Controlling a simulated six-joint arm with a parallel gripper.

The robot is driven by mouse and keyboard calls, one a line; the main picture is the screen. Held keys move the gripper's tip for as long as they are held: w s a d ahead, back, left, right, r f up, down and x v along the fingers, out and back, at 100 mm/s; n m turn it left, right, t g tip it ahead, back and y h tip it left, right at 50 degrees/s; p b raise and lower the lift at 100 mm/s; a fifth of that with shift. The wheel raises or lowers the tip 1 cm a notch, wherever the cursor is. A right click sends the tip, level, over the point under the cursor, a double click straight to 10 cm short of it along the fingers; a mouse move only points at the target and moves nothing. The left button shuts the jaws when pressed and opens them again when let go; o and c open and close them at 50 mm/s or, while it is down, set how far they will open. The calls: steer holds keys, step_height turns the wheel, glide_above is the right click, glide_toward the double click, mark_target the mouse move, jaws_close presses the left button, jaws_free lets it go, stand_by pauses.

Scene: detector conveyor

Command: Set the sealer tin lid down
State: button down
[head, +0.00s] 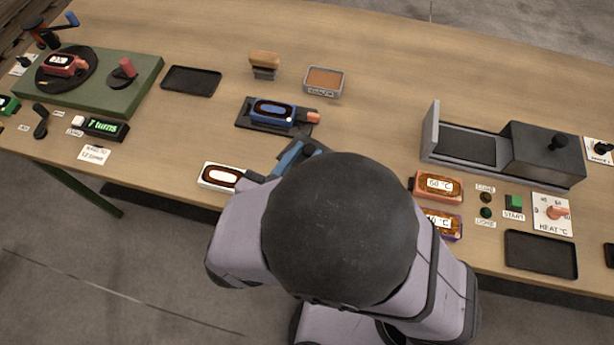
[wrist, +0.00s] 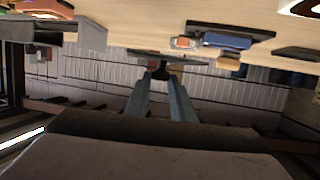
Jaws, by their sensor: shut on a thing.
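My gripper (wrist: 160,86) is shut, its two blue-grey fingers closed on a small dark piece that I take for the knob of the sealer tin lid (wrist: 160,73). A thin grey-green edge shows just beyond it. In the head view my gripper (head: 297,156) is at the front of the bench, mostly hidden by my own wrist, and the lid cannot be made out clearly. The open sealer tin (head: 323,81), metal with a brown filling, stands at the back centre, apart from my gripper.
A blue detector (head: 273,111) lies in a dark cradle between gripper and tin. A wooden-backed block (head: 264,65) stands left of the tin. A white detector (head: 222,176) lies at the front edge. A heater box (head: 545,152) stands right. The bench right of the tin is clear.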

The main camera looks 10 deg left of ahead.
steer(key=shift+f, duration=4.8)
steer(key=shift+f, duration=0.2)
steer(key=c, duration=1.5)
jaws_free()
steer(key=shift+r, duration=0.1)
steer(key=shift+a+r, duration=0.1)
steer(key=shift+r, duration=0.1)
steer(key=shift+p+v, duration=2.8)
steer(key=shift+v, duration=3.2)
